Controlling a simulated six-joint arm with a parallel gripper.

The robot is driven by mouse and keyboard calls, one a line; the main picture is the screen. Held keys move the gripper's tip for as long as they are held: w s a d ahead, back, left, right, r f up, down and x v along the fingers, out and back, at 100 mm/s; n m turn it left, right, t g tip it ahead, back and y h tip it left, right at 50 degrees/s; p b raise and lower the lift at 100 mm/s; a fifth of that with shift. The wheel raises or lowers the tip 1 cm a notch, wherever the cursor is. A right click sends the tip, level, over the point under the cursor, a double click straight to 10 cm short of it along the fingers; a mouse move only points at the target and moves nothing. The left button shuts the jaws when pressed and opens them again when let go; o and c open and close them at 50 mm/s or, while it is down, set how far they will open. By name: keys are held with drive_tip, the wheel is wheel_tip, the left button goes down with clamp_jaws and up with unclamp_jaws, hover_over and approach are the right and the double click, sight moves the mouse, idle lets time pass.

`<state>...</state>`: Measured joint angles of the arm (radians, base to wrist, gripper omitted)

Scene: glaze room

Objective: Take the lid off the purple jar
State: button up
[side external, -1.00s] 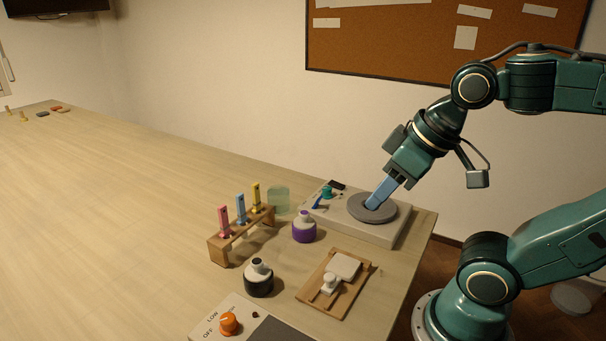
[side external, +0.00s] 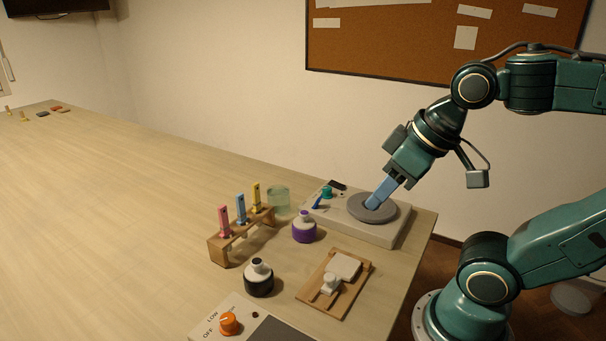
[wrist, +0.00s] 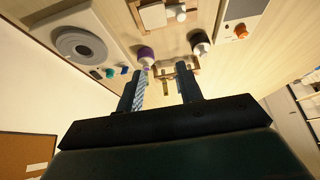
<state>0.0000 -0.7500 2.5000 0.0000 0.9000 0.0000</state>
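The purple jar (side external: 303,234) stands upright on the table, with a white top that has a small purple part at its peak. In the wrist view the purple jar (wrist: 145,52) is beyond the tip of the left finger. My gripper (side external: 377,197) is in the air, apart from the jar and to its right in the side view, where its blue finger overlaps the grey disc. In the wrist view my gripper (wrist: 161,80) has its two fingers wide apart with nothing held between them.
A black jar (side external: 259,285) with a white top stands nearby. A wooden rack (side external: 219,256) holds pink, blue and yellow items. A pale device (side external: 395,235) with a grey disc, a wooden board (side external: 313,298), a green glass (side external: 279,199) and an orange-knobbed box (side external: 263,331) surround the jar.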

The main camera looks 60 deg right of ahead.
drive_tip(key=shift+o, duration=0.2)
drive_tip(key=o, duration=0.7)
drive_tip(key=w+d+n+g, duration=0.1)
drive_tip(key=w+d+n, duration=0.1)
drive_tip(key=w+n, duration=0.3)
drive_tip(key=w+d+f+n+g+y, duration=0.1)
drive_tip(key=w+d+n+g, duration=0.1)
drive_tip(key=w+n, duration=0.3)
drive_tip(key=w+d+n+g, duration=0.2)
drive_tip(key=w+d+n, duration=0.2)
drive_tip(key=w, duration=0.5)
drive_tip(key=shift+d+f+n, duration=0.15)
drive_tip(key=shift+f+n, duration=0.25)
drive_tip(key=shift+n, duration=0.5)
drive_tip(key=shift+f, duration=0.1)
hover_over(304, 212)
drive_tip(key=shift+d+f, duration=0.2)
drive_tip(key=shift+f, duration=1.9)
drive_tip(key=shift+d+f, duration=0.15)
drive_tip(key=shift+f, duration=1.9)
